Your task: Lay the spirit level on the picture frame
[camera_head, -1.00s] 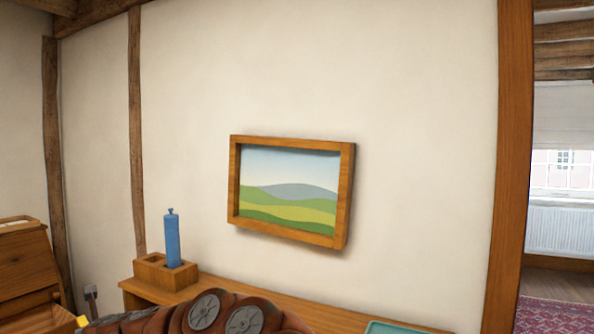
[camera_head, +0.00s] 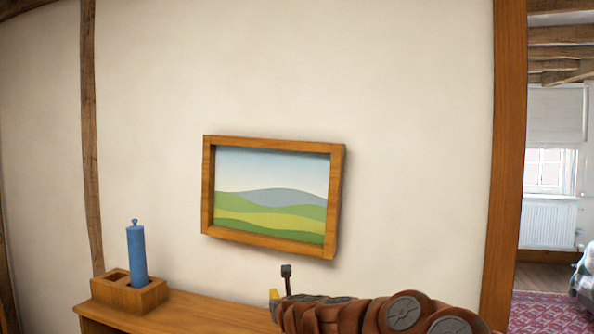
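The picture frame (camera_head: 210,185) hangs on the pale wall, with a wooden border around a painting of green hills. Its edges slope down to the right in the picture; I cannot tell how much of that is real tilt. My gripper (camera_head: 283,288) is below the frame's lower right part, apart from it in the picture. One dark finger points up and a small yellow patch shows beside it. I cannot tell whether the yellow is part of my gripper or a held thing. I do not clearly see a spirit level.
A wooden shelf (camera_head: 205,312) runs along the wall below the frame. A wooden holder (camera_head: 115,295) with square openings stands on its left end, with an upright blue object (camera_head: 136,255) in it. A wooden post (camera_head: 507,150) bounds the wall at right, beside an opening to another room.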

